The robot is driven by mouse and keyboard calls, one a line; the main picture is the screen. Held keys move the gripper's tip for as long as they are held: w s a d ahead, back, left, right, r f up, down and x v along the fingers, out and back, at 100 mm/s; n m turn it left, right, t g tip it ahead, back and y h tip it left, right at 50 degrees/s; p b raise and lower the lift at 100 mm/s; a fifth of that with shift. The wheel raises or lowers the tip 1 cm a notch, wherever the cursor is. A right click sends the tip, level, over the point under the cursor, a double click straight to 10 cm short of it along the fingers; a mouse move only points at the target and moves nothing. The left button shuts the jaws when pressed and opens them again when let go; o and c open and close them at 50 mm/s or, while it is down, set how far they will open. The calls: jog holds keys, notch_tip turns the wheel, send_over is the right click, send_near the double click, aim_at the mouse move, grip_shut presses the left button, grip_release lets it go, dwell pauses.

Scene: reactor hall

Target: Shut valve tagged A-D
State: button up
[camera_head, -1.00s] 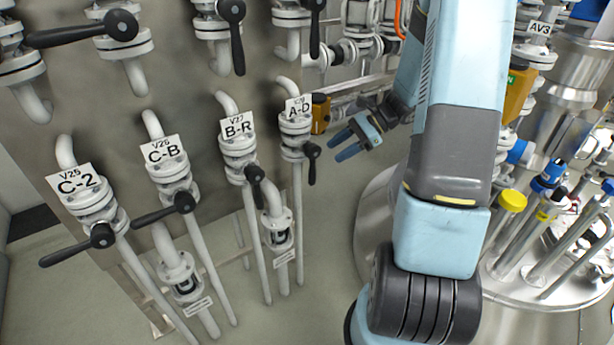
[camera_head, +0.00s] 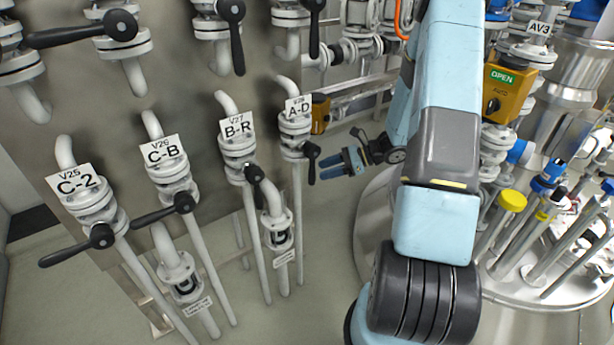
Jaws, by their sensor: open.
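The valve tagged A-D (camera_head: 296,126) is the rightmost of the lower row on the grey panel, with a V28-like small line above its letters. Its black handle (camera_head: 311,162) points down along the pipe. My gripper (camera_head: 332,166) is open, with blue fingers pointing left toward that handle. The fingertips are close to the handle's right side. I cannot tell from this view whether they touch it or how far apart they are in depth. Nothing shows between the fingers.
Valve B-R (camera_head: 238,150) stands just left, its handle pointing down. Valves C-B (camera_head: 172,178) and C-2 (camera_head: 90,208) have handles pointing left. A steel vessel (camera_head: 545,285) with several pipes is at right.

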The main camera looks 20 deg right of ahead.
jog(key=x, duration=0.7)
jog(key=shift+a, duration=0.2)
jog(key=shift+c, duration=0.4)
grip_shut()
jog(key=shift+w+d, duration=0.1)
